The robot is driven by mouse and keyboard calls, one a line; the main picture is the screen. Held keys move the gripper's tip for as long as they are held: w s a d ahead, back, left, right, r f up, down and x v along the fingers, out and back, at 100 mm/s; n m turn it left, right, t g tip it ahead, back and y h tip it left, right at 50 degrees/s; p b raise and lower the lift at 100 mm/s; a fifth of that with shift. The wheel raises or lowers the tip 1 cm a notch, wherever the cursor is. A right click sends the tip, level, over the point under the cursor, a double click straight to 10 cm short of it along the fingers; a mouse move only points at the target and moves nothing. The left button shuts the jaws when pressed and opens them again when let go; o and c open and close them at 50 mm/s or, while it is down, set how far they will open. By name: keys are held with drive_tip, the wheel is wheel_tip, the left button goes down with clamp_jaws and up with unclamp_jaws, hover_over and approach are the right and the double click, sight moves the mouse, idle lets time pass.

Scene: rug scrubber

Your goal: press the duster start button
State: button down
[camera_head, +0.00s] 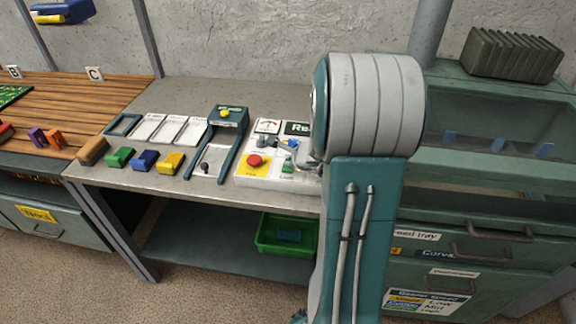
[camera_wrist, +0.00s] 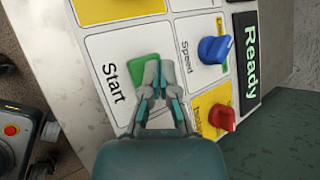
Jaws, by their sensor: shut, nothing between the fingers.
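The green start button (camera_wrist: 139,69) sits on a white panel square marked "Start" in the wrist view. My gripper (camera_wrist: 155,72) is shut and empty, with its fingertips over the button and covering its right part. I cannot tell whether the tips touch it or whether it is pressed in. In the head view the green button (camera_head: 288,167) shows on the white control panel (camera_head: 262,181), just left of my arm. My arm hides the panel's right side there.
A blue speed knob (camera_wrist: 214,50), a red knob (camera_wrist: 222,117) and a "Ready" sign (camera_wrist: 251,58) are close by. A red button (camera_head: 255,160) on yellow lies left of the green one. Colored blocks (camera_head: 145,160) and a teal frame (camera_head: 226,118) stand farther left.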

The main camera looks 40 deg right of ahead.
drive_tip(key=shift+f, duration=0.25)
drive_tip(key=shift+r, duration=1)
drive_tip(key=shift+r, duration=2.5)
